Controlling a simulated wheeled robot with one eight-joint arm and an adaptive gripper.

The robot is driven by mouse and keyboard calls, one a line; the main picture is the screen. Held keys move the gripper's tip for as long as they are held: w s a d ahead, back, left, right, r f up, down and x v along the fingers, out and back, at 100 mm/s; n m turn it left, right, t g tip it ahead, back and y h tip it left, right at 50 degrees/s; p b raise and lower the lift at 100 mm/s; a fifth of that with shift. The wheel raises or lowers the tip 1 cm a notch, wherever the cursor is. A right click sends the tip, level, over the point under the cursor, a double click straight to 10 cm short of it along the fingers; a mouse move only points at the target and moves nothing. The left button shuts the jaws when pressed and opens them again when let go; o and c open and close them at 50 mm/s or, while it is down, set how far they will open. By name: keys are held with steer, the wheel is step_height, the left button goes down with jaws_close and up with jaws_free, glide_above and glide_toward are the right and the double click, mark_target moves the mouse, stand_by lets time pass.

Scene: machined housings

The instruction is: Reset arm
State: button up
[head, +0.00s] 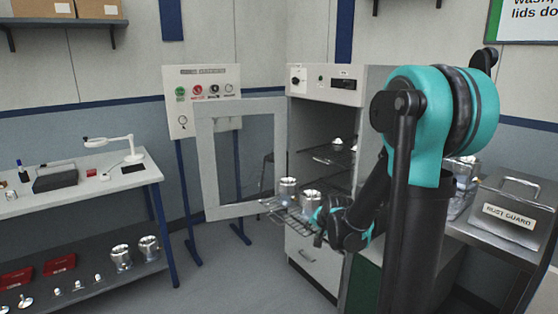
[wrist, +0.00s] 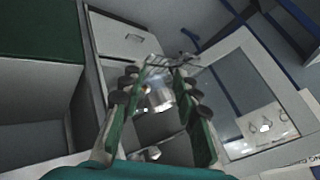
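My gripper (head: 325,217) is beside the pulled-out wire rack (head: 283,212) of the open cabinet (head: 325,86) in the head view. Two metal housings stand upright on this rack: one at the back left (head: 287,190) and one nearer my gripper (head: 309,201). In the wrist view, my gripper's (wrist: 157,78) two green fingers with dark pads are spread apart. A shiny housing (wrist: 160,98) shows in the gap between them, with clear space on both sides. The arm is bent, with its teal joint high at the right.
The cabinet door (head: 208,165) stands open to the left. A lidded "RUST GUARD" tank (head: 509,217) stands at right.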

steer(key=s+d+f+n+g, duration=0.1)
steer(key=s+d+n, duration=0.1)
steer(key=s, duration=0.6)
steer(key=s+d+f+n+g+h, duration=0.1)
steer(key=s+d+n, duration=0.1)
steer(key=s, duration=0.7)
steer(key=s+d+f+n+g+h, duration=0.1)
steer(key=s+d+n, duration=0.1)
steer(key=s, duration=0.6)
steer(key=shift+s+d+f+g, duration=0.3)
steer(key=shift+f+g, duration=0.05)
steer(key=shift+g, duration=0.05)
